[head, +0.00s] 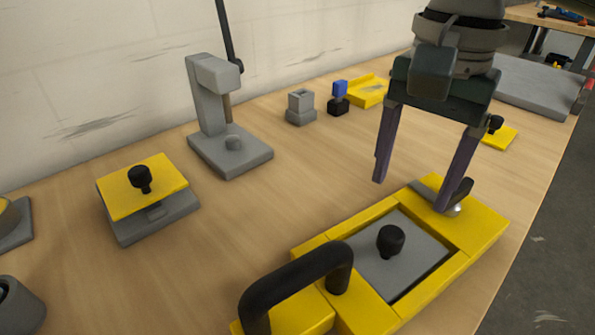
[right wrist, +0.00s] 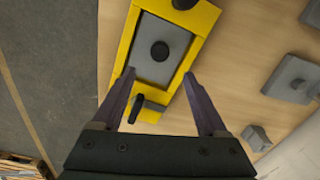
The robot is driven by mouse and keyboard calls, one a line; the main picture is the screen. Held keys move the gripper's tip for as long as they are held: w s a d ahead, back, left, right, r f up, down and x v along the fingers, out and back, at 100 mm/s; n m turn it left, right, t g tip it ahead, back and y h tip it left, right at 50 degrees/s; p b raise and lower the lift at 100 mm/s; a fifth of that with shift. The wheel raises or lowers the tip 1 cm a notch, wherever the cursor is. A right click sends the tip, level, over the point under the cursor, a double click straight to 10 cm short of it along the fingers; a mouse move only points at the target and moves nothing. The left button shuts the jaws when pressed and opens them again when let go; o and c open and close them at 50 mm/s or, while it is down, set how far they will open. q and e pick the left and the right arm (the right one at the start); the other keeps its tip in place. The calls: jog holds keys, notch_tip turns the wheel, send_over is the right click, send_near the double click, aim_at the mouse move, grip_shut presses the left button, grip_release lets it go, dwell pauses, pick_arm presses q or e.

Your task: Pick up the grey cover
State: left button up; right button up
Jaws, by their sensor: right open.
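The grey cover (head: 418,260) is a flat plate with a black knob (head: 391,240) in its middle. It lies inside the yellow frame (head: 484,228) at the front right of the bench. In the right wrist view the cover (right wrist: 166,29) and its knob (right wrist: 159,50) lie ahead of the fingers. My right gripper (head: 411,195) is open and empty, pointing down over the far end of the frame. One finger appears close to the small black lever (head: 461,192) there; I cannot tell if they touch. My left gripper is not in view.
A thick black handle (head: 295,280) arches over the frame's near end. A yellow-topped block with a knob (head: 142,187) stands left, and a grey press (head: 210,120) stands behind. Small blocks and a yellow tray (head: 368,91) line the back. The bench middle is clear.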

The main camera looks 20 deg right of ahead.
aim_at(394, 231)
jog(key=shift+f, duration=0.5)
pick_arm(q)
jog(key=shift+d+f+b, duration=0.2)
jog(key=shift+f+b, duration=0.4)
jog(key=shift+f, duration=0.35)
pick_arm(e)
jog(key=f, duration=0.4)
jog(key=shift+d, duration=0.2)
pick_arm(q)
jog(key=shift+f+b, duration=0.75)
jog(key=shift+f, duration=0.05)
pick_arm(e)
jog(key=f, duration=0.5)
jog(key=shift+s+a+f, duration=0.1)
jog(key=shift+s+a, duration=0.1)
jog(key=shift+a, duration=0.2)
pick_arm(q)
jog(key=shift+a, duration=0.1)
pick_arm(e)
jog(key=c, duration=0.5)
grip_shut()
